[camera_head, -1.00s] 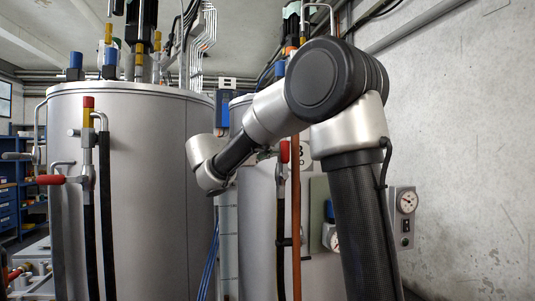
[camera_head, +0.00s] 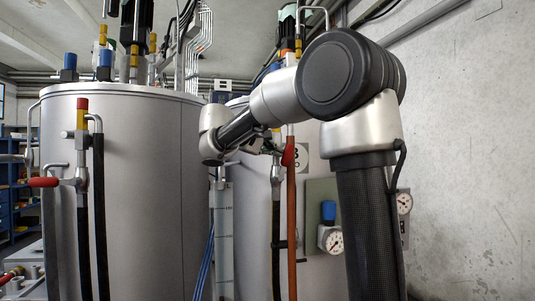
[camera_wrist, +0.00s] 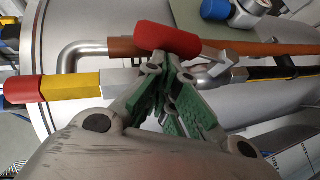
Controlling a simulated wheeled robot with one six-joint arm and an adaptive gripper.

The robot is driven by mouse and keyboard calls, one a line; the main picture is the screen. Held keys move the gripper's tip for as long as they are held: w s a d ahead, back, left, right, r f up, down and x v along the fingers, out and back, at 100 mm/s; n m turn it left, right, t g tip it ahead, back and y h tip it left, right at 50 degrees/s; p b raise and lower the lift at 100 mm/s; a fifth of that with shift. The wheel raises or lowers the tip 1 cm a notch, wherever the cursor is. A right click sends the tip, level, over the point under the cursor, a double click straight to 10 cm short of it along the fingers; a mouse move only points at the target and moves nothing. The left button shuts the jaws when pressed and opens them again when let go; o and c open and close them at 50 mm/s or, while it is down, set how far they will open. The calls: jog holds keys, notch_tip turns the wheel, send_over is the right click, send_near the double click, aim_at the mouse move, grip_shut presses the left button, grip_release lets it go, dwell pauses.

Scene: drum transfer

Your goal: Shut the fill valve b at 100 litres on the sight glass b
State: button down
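The fill valve b has a red lever handle (camera_head: 288,152) on a pipe in front of the right-hand tank (camera_head: 258,205), beside a plate marked B. In the wrist view the red handle (camera_wrist: 168,38) lies just beyond my fingertips. My gripper (camera_wrist: 168,76) has green pads, its tips drawn close together, with nothing seen between them. Contact with the handle cannot be made out. In the head view my gripper (camera_head: 266,147) is just left of the handle, partly hidden by my arm. The sight glass b (camera_head: 224,235) is a pale graduated strip left of the pipe; its level is unreadable.
The left-hand tank (camera_head: 145,190) has a similar valve with a red handle (camera_head: 43,182) pointing left. An orange-brown pipe (camera_head: 292,230) runs close to my gripper. A pressure gauge (camera_head: 331,240) is on the right. The bare wall (camera_head: 470,170) is farther right.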

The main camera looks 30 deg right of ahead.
jog(key=d+y, duration=0.1)
jog(key=s+d+m+y, duration=0.1)
jog(key=d+y, duration=0.1)
jog(key=shift+d+r+m, duration=0.1)
jog(key=shift+r+m, duration=0.1)
jog(key=shift+m, duration=0.1)
jog(key=d+y, duration=0.2)
jog(key=m+y, duration=0.1)
jog(key=shift+s+d+f, duration=0.35)
jog(key=shift+s+d, duration=0.05)
jog(key=shift+s+d+f+m+t+y, duration=0.2)
jog(key=shift+d+f+m+t+y, duration=0.1)
jog(key=shift+d+f+y, duration=0.45)
jog(key=shift+s+d+f+m+t+y, duration=0.15)
jog(key=shift+d+f+m+y, duration=0.15)
jog(key=shift+d+f+y, duration=0.45)
jog(key=shift+s+d+f+m+t+y, duration=0.25)
jog(key=shift+d+f+m+y, duration=0.15)
jog(key=shift+y, duration=0.6)
jog(key=shift+d, duration=0.1)
notch_tip(320, 180, up, 12)
send_over(289, 145)
jog(key=s+d, duration=0.4)
jog(key=s, duration=0.1)
jog(key=shift+w+d+r, duration=0.1)
jog(key=shift+r, duration=0.05)
